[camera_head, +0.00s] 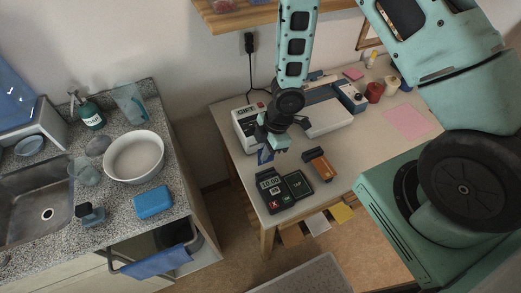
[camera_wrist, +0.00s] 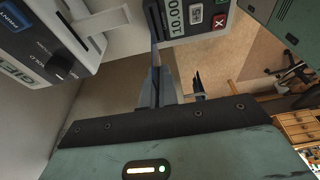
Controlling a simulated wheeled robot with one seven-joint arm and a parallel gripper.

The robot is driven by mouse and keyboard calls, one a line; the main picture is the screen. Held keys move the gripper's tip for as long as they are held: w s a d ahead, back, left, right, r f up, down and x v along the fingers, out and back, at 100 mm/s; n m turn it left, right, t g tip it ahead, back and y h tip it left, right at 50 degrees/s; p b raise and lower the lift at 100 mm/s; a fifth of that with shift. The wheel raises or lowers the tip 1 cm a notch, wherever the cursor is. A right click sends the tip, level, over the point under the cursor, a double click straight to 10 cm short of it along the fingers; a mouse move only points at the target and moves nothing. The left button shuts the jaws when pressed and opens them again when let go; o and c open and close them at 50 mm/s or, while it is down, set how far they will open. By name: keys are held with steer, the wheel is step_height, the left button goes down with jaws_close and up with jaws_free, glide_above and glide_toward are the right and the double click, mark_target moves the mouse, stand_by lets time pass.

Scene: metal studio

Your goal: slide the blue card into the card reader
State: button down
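My gripper (camera_head: 272,143) is over the left part of the small table and shut on the blue card (camera_head: 265,157), which hangs below the fingers. In the wrist view the card (camera_wrist: 154,57) shows nearly edge-on, as a thin blue strip between the fingers (camera_wrist: 160,86). The dark card reader (camera_head: 269,181) lies at the table's front left corner, with a 10.00 display and keys. In the head view the card is behind the reader, apart from it. In the wrist view the card's far end overlaps the reader's edge (camera_wrist: 153,18); I cannot tell whether they touch.
An orange-brown object (camera_head: 319,165) lies right of the reader. A pink sheet (camera_head: 407,121) lies farther right. A sink counter (camera_head: 118,203) stands left, across a gap.

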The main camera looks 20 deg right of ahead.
steer(key=shift+f+b, duration=2.3)
steer(key=shift+f, duration=0.25)
steer(key=shift+f+b, duration=1.45)
steer(key=shift+f, duration=0.35)
steer(key=c, duration=1.6)
jaws_free()
steer(key=shift+d+r, duration=0.1)
steer(key=p+v, duration=0.7)
steer(key=v, duration=1)
steer(key=shift+r+p, duration=0.2)
steer(key=shift+p, duration=0.1)
